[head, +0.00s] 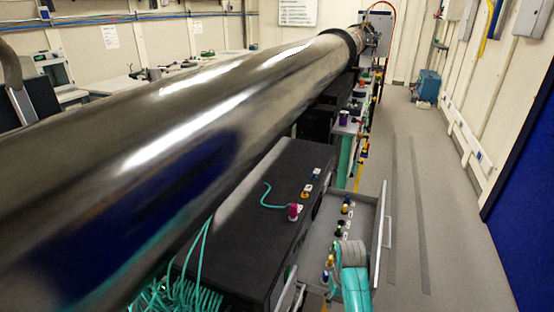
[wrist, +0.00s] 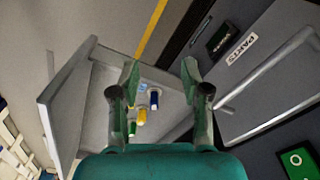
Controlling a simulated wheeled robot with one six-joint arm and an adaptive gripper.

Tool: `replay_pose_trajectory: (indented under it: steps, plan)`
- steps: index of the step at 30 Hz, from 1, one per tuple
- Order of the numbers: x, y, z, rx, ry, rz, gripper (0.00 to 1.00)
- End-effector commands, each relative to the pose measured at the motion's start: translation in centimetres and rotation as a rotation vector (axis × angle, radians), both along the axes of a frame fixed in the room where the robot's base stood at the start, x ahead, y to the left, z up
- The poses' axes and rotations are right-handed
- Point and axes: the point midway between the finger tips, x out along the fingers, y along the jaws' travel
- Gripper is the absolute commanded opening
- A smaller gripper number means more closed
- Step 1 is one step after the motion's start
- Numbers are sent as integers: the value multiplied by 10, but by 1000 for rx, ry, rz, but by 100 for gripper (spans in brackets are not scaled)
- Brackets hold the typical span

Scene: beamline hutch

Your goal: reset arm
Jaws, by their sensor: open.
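My gripper (wrist: 160,75) is open and empty in the wrist view. Its two green fingers stand apart, pointing at an open grey drawer (wrist: 98,80). Small coloured pieces, yellow (wrist: 143,117), blue (wrist: 155,99) and green (wrist: 132,128), lie in the drawer beyond the fingers. In the head view a teal and grey part of my arm (head: 353,285) is over the near end of the open drawer (head: 366,218). The fingertips cannot be made out there.
A long shiny metal tube (head: 190,115) runs above the black cabinet (head: 262,215). A magenta-capped piece (head: 294,211) and a yellow one (head: 306,192) stand on the cabinet top. Free grey floor (head: 430,200) lies to the right, before a blue panel (head: 525,180).

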Motion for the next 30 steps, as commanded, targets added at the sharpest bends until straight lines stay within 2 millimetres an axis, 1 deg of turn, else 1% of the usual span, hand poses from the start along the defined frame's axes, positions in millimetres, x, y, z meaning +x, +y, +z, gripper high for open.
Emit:
replay_pose_trajectory:
  steps: [1,8,11,14,18,22,26,27,30]
  plan:
    - [-5,0,-7,0,-5,-1,47]
    - [-24,0,-36,0,-64,-7,47]
    - [-37,0,-53,1,-100,-11,47]
    - [-56,0,-73,2,-146,-15,47]
    - [-90,0,-100,3,-233,-23,47]
    - [-124,0,-118,6,-314,-32,47]
    - [-160,0,-129,10,-396,-40,47]
    - [-171,0,-130,11,-421,-42,47]
    - [-199,0,-131,14,-485,-47,47]
